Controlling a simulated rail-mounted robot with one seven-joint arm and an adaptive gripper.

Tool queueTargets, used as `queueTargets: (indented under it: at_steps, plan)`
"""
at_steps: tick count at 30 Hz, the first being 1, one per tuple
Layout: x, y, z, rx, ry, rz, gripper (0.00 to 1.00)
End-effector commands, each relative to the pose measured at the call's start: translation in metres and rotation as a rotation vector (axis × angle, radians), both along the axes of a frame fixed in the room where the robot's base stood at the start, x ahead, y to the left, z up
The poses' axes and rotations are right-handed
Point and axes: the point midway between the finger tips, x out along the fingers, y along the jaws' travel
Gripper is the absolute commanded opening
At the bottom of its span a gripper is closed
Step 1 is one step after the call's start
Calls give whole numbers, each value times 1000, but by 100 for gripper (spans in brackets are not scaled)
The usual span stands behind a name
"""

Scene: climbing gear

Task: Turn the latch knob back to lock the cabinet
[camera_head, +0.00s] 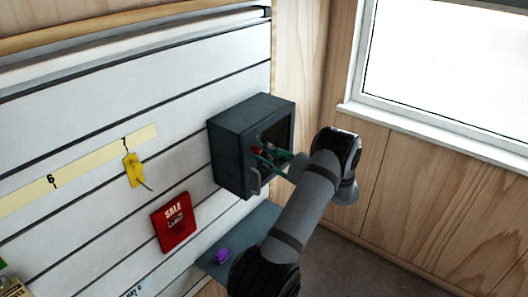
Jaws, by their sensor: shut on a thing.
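The dark grey cabinet (226,158) is mounted on the white slatted wall, with its front turned to the right. A darker panel shows in the front, and the door looks closed. A small red part, which looks like the latch knob (258,149), shows at the front. My gripper (262,156) is at the cabinet front, with its teal fingers at this red part. It appears shut on the knob, though the fingers partly hide it. A pale handle (257,182) shows below the gripper. The knob's angle is too small to tell.
A blue-grey shelf (262,222) below the cabinet holds a small purple object (222,255). A red SALE sign (174,222) and a yellow item (133,170) are on the wall to the left. A window (445,70) is at the right. Open floor lies at lower right.

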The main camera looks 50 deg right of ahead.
Motion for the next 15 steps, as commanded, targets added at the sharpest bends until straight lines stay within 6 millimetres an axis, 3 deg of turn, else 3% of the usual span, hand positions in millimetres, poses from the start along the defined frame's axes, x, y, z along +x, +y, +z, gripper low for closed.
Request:
queueTargets:
  at_steps: [15]
  plan:
    - [1,5,-2,496,-5,9,1]
